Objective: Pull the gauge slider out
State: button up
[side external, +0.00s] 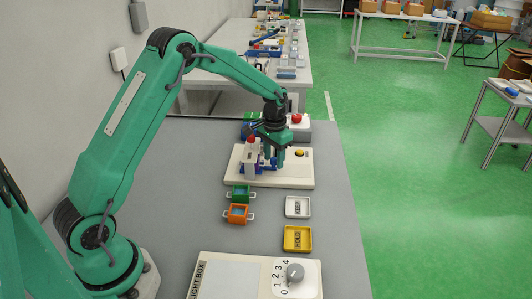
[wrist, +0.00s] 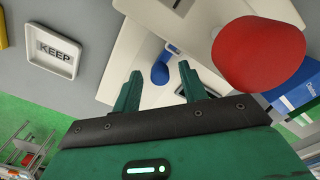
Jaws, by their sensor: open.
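The gauge fixture (side external: 295,181) is a cream base with an upright block, a red knob (side external: 251,140), a yellow button (side external: 300,153) and blue parts (side external: 262,161). My gripper (side external: 280,160) is over its middle, pointing down, and hides part of it. In the wrist view my gripper (wrist: 160,82) is open, with nothing held. A blue rounded piece (wrist: 161,70), seemingly the slider, appears beyond and between the fingertips; I cannot tell whether they touch it. The red knob (wrist: 258,52) looms large right of the fingers.
The white KEEP tray (side external: 298,207) and yellow HOLD tray (side external: 297,239) lie in front of the fixture. Green (side external: 240,192) and orange (side external: 237,215) handled trays stand left of them. A light box (side external: 212,278) is nearest. A device with another red button (side external: 296,118) stands behind.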

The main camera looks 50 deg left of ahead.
grip_shut()
jog(key=shift+w+d, duration=4.05)
jog(key=shift+w, duration=0.1)
jog(key=shift+r, duration=0.1)
jog(key=shift+c, duration=1.1)
grip_release()
jog(key=shift+d, duration=0.1)
jog(key=shift+o, duration=1.1)
jog(key=shift+s, duration=0.1)
